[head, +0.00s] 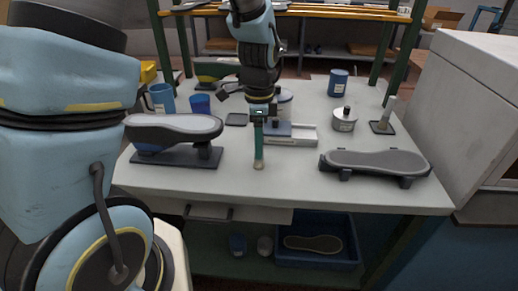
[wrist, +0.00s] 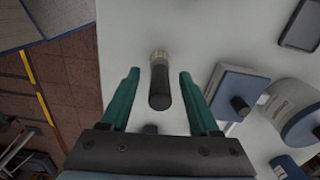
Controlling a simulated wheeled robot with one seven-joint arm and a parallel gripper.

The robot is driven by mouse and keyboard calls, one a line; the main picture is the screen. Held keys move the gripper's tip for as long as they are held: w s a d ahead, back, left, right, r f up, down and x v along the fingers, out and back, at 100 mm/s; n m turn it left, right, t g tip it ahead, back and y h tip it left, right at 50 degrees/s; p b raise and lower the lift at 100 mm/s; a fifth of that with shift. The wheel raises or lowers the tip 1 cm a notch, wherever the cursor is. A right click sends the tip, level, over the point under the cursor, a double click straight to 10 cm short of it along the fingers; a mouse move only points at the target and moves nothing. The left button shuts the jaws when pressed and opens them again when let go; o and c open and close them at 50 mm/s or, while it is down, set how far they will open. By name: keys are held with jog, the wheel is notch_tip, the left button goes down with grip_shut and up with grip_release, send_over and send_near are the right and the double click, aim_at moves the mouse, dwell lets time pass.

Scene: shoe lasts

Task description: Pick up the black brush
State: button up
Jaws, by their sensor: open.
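In the wrist view, the black brush (wrist: 159,82) is a short dark rounded shape with a paler band at its far end. It lies over the pale worktop, between the two green fingers of my gripper (wrist: 158,80). The fingers are apart, with a gap on each side of the brush. In the head view, my gripper (head: 258,160) points down over the table near its front middle. The brush cannot be made out there, as the fingers cover that spot.
A blue block in a white tray (head: 305,138) stands just behind my gripper. Shoe lasts on stands rest at left (head: 172,128) and right (head: 375,162). A round tin (head: 344,121) and a blue can (head: 338,83) stand further back. The front worktop between the lasts is clear.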

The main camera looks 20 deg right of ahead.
jog(key=shift+f, duration=0.1)
grip_shut()
dwell(0.4)
